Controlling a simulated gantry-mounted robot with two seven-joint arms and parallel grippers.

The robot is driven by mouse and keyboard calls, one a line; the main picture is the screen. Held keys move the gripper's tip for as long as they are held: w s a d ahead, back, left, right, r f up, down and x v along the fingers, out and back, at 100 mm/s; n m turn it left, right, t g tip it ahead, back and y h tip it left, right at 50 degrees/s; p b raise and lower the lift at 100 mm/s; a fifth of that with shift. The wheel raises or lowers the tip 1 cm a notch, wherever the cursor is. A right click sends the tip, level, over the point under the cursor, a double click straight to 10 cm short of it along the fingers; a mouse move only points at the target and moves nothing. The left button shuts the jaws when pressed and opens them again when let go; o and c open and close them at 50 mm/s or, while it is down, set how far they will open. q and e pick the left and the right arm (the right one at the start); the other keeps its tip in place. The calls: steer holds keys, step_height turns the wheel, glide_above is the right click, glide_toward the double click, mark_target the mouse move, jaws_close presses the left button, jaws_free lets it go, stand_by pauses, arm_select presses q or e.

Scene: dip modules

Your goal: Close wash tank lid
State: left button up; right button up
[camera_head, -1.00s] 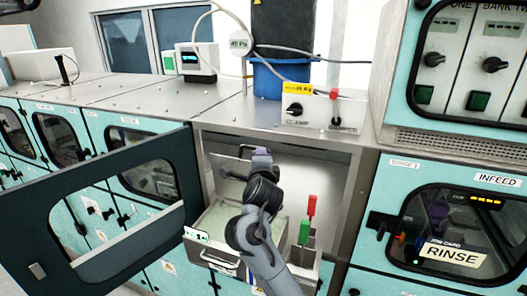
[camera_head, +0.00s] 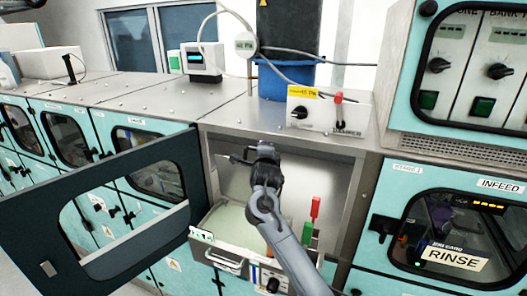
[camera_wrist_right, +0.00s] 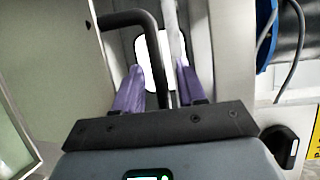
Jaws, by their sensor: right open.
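The wash tank (camera_head: 205,236) sits in the open bay with pale green liquid in it. Its lid (camera_head: 232,182) stands raised at the back of the bay, a grey panel with a black bar handle (camera_head: 238,160). My right gripper (camera_head: 260,149) is at the handle, in front of the lid's upper part. In the right wrist view, the black handle (camera_wrist_right: 140,19) runs down between the two purple fingers (camera_wrist_right: 160,88), which are apart and not closed on it. The right forearm hides part of the tank and bay. My left gripper does not show.
A dark cabinet door (camera_head: 95,185) with a window stands open at left. Red and green handles (camera_head: 311,218) stand right of my arm. A control box (camera_head: 325,115) is on the counter above. The RINSE cabinet (camera_head: 450,225) is at right.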

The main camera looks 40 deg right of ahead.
jaws_close()
stand_by(0.3)
steer(key=s+a+f+n+t+h+b, duration=0.2)
steer(key=s+a+t+b, duration=0.4)
steer(key=a+b, duration=0.5)
steer(key=shift+s+a+f+n+h+b, duration=0.2)
steer(key=shift+s+f+n+h+b, duration=0.2)
steer(key=shift+s+f+n+b, duration=0.55)
steer(key=shift+w+m, duration=0.1)
steer(key=shift+m, duration=0.15)
